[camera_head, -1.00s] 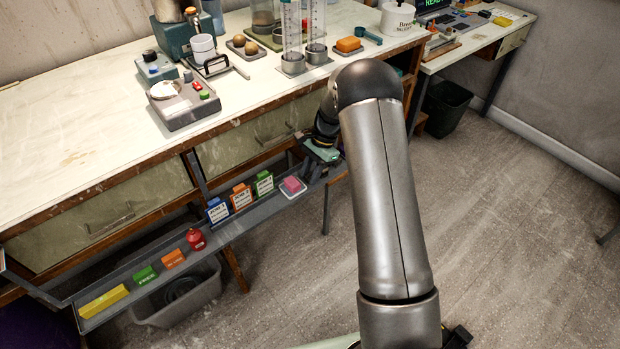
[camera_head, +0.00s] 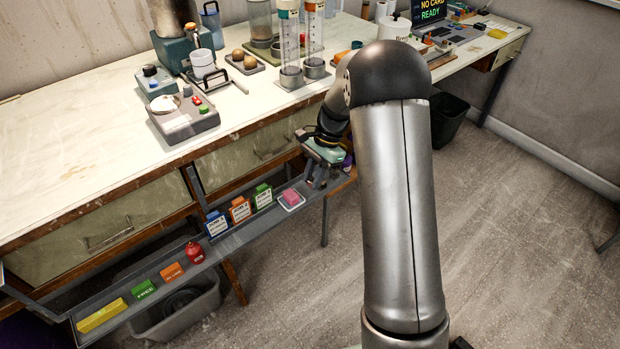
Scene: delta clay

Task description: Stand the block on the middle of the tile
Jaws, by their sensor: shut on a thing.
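A pink block (camera_head: 291,196) lies on a small pale tile (camera_head: 291,207) near the right end of the grey hanging shelf. My gripper (camera_head: 319,181) points down just right of this tile, over the shelf's right end, apart from the pink block. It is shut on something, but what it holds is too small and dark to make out. A small purple patch (camera_head: 348,160) shows at the gripper's right side; I cannot tell whether it is held or behind. My arm hides part of this area.
Blue, orange (camera_head: 240,209) and green labelled cards stand left of the tile on the shelf (camera_head: 235,241). A red pot (camera_head: 195,253) and orange, green and yellow (camera_head: 102,315) blocks lie farther left. The cluttered bench (camera_head: 80,150) rises behind.

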